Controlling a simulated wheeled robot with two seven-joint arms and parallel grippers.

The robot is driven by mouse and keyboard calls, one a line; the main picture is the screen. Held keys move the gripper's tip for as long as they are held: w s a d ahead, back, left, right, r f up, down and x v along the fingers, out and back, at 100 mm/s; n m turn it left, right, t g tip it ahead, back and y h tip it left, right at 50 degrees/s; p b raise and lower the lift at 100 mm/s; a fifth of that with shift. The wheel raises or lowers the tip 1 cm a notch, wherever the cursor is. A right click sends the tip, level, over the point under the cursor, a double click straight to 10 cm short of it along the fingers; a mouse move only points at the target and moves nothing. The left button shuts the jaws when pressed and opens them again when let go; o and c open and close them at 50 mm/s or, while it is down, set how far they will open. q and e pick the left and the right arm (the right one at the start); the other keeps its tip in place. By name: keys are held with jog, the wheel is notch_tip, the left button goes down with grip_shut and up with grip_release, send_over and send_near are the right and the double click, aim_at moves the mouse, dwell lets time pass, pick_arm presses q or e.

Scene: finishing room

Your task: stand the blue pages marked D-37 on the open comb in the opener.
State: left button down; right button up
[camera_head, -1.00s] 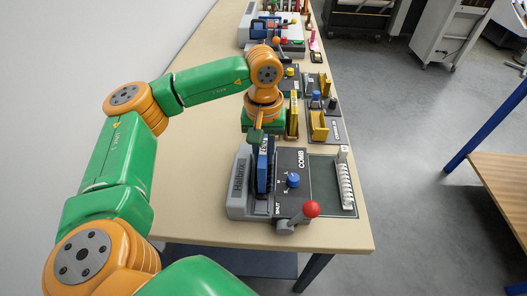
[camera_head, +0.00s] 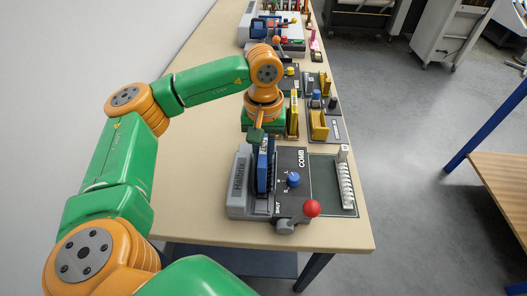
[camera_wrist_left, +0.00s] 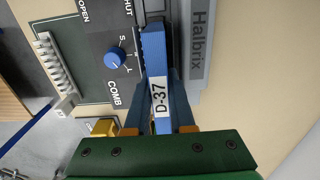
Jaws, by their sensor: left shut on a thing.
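My left gripper (camera_head: 258,138) is shut on the blue pages (camera_head: 264,172) and holds them upright above the opener (camera_head: 238,190), a grey and black machine marked Halbrix. The D-37 label on the blue pages (camera_wrist_left: 157,55) shows in the left wrist view, with a finger of the left gripper (camera_wrist_left: 162,85) on each side. The pages stand along the opener's slot, beside its grey body. The pages hide the comb in the slot, so I cannot tell whether they touch it. My right gripper is not in view.
The opener has a blue knob (camera_head: 293,180) and a red-balled lever (camera_head: 312,208) at its front. A white toothed strip (camera_head: 346,180) lies on its right side. Yellow holders (camera_head: 319,126) and another machine (camera_head: 270,28) stand farther back. The table's near left is bare.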

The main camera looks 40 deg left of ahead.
pick_arm(q)
jog(key=shift+f+b, duration=0.5)
jog(key=shift+f, duration=0.1)
jog(key=c, duration=1)
grip_release()
jog(key=shift+c, duration=0.2)
notch_tip(320, 180, up, 11)
jog(key=p, duration=0.9)
jog(key=shift+r, duration=0.15)
jog(key=shift+s, duration=0.1)
